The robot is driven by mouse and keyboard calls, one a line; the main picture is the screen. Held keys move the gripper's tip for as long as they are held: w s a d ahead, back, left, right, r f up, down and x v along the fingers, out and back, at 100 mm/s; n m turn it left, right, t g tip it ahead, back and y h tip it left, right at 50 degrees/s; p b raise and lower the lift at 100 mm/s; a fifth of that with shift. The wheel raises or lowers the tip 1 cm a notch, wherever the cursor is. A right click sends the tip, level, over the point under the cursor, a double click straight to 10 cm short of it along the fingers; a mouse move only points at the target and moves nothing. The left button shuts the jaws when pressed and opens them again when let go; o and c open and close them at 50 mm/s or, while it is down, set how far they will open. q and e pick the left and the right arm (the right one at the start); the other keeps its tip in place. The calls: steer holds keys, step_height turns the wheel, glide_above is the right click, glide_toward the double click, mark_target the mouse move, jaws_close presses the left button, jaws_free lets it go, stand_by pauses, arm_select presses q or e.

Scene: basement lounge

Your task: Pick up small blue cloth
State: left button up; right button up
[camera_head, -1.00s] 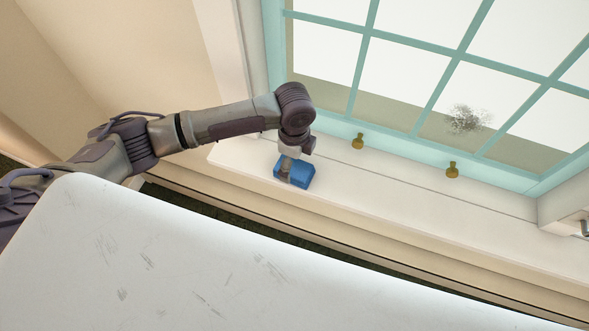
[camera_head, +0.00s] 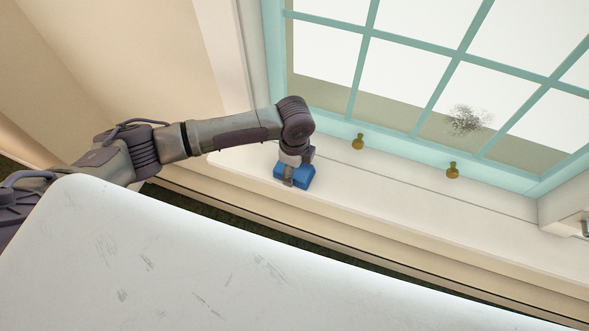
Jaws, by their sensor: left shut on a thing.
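The small blue cloth (camera_head: 304,177) is a folded blue block at the left part of the white window sill. My left gripper (camera_head: 289,181) reaches down over it from above and is shut on it. The fingers cover part of the cloth's middle, and blue shows on both sides of them. I cannot tell whether the cloth touches the sill or is slightly raised. My right gripper does not show.
The window (camera_head: 430,80) with teal bars stands behind the sill (camera_head: 400,208), with a dark smudge (camera_head: 465,120) on one pane. Two brass knobs (camera_head: 358,142) (camera_head: 452,170) sit on the frame's lower edge. The sill right of the cloth is clear.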

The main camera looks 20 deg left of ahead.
arm_select(q)
steer(key=shift+r, duration=0.1)
steer(key=shift+r, duration=0.6)
step_height(320, 180, up, 3)
steer(key=shift+w, duration=0.1)
steer(key=w+d+r, duration=0.3)
steer(key=d+r, duration=0.3)
steer(key=d, duration=0.5)
steer(key=shift+d+r+b, duration=0.15)
steer(key=shift+r+b, duration=0.2)
